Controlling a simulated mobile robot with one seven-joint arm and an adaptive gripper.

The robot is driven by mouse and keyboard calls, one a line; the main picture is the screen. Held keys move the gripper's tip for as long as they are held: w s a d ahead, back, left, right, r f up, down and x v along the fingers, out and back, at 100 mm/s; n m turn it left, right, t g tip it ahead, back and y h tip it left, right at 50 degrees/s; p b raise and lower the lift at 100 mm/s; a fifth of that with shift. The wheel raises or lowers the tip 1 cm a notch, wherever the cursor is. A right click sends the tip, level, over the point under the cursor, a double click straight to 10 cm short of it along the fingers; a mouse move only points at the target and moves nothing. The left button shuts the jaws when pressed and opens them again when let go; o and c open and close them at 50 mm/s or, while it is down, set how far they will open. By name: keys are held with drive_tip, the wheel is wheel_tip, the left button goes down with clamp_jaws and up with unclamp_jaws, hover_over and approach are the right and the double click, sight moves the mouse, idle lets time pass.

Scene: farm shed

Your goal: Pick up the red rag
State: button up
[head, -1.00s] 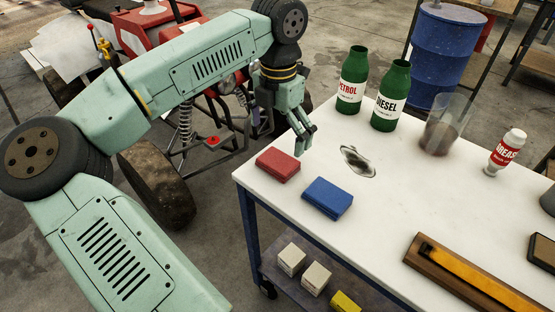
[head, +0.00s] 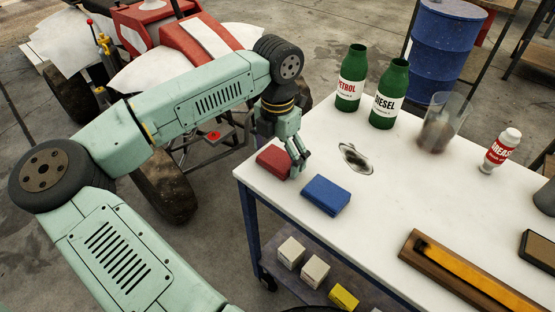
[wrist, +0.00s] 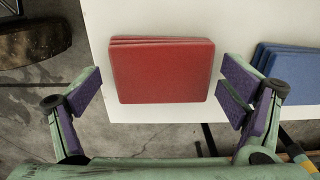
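The red rag (head: 274,160) is a folded stack lying flat at the left front corner of the white table. In the wrist view the red rag (wrist: 162,72) lies ahead of my gripper (wrist: 158,92), its lower edge roughly level with the fingertips. The two fingers stand apart, one to each side of the rag, with a gap on both sides. In the head view my gripper (head: 297,160) is low over the rag's right end and hides part of it. I cannot tell whether the fingers touch the table.
A folded blue rag (head: 326,195) lies just right of the red one. A shiny metal piece (head: 355,158), green bottles (head: 351,78), a clear beaker (head: 445,120) and a grease bottle (head: 501,150) stand farther back on the table (head: 400,195). The table's edge runs close to the red rag.

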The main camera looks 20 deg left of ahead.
sight(280, 158)
drive_tip(key=c, duration=0.8)
drive_tip(key=shift+r, duration=0.15)
drive_tip(key=shift+r, duration=0.25)
drive_tip(key=r+b, duration=0.2)
drive_tip(key=shift+d+r, duration=0.3)
drive_tip(key=shift+r, duration=0.05)
drive_tip(key=d+b, duration=0.1)
drive_tip(key=d, duration=0.4)
drive_tip(key=d+r+b, duration=0.1)
drive_tip(key=d, duration=0.4)
drive_tip(key=d+b, duration=0.2)
drive_tip(key=d, duration=0.3)
drive_tip(key=shift+d+r, duration=0.2)
drive_tip(key=shift+r, duration=0.1)
